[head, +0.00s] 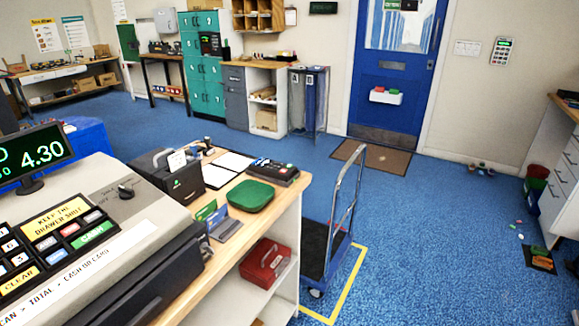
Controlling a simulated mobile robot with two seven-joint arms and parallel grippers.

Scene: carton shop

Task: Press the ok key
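No key with a readable "ok" label shows. A wall keypad (501,51) with a small greenish screen and rows of keys hangs right of the blue door; its key labels are too small to read. A dark card terminal (273,171) with small coloured keys lies on the counter. The large cash register (140,205) at the front left has black number keys, a yellow "CLEAR" key (20,279), a red key (69,230) and a green key (94,235). Neither of my grippers is in view.
The wooden counter (270,215) with a green tray (251,195) fills the front middle. A hand trolley (330,245) stands beside it, by yellow floor tape. Blue floor is open toward the door (391,85); small items litter it at right, near white drawers (560,185).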

